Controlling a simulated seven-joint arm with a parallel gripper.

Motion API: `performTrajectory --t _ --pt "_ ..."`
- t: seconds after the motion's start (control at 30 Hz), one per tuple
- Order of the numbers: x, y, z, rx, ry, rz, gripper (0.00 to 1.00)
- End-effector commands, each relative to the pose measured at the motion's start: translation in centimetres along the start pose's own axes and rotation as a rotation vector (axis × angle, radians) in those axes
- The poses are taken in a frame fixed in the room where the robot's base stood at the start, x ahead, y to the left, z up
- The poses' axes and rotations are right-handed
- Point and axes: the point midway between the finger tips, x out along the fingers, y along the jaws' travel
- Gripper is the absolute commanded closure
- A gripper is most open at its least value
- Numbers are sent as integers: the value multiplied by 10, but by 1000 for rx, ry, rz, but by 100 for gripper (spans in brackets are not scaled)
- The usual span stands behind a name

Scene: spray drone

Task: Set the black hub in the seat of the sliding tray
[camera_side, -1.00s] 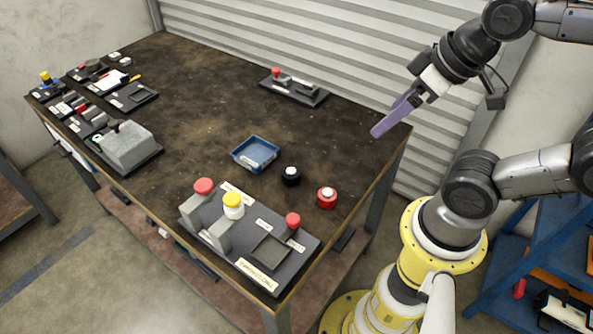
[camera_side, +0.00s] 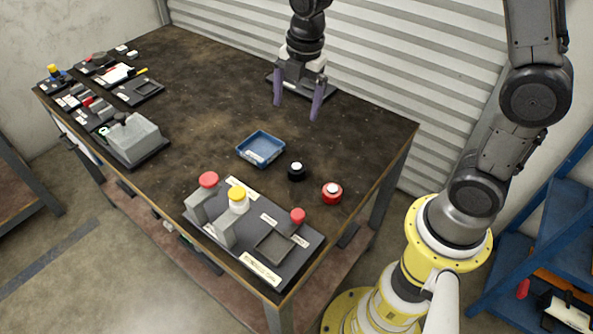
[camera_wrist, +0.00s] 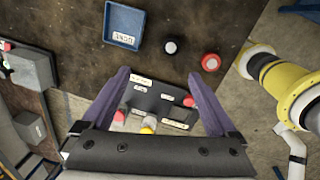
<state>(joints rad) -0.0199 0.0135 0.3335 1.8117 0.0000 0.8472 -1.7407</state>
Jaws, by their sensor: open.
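The black hub (camera_side: 297,171) stands on the table with a white top, just left of a red-and-white one; it also shows in the wrist view (camera_wrist: 171,46). A dark fixture plate (camera_side: 250,205) at the table's front carries a square recessed tray (camera_side: 275,246) with a red knob (camera_side: 298,215) beside it. The recess looks empty. My gripper (camera_side: 297,110) is open and empty, pointing down above the table, behind the hub and well above it. Its purple fingers (camera_wrist: 158,76) frame the fixture in the wrist view, and the hub lies beyond the tips.
A red hub (camera_side: 332,193) stands close right of the black one. A blue bin (camera_side: 261,149) is to its left. The fixture also bears a yellow-topped post (camera_side: 237,198) and a red-topped post (camera_side: 207,183). A grey block (camera_side: 136,139) stands left. The table centre is clear.

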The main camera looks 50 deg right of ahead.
Motion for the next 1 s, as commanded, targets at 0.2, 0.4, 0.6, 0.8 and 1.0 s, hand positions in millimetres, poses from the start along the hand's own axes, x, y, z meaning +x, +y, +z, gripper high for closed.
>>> performTrajectory --t 0.2,0.4,0.6,0.8,1.0 --pt "52 -2 -2 -2 21 -120 6" --pt "74 -8 -4 -2 24 -140 6" --pt "112 -14 -4 -1 24 -141 6" --pt "137 -17 -5 0 23 -137 6" --pt "150 -20 -5 0 24 -138 6"
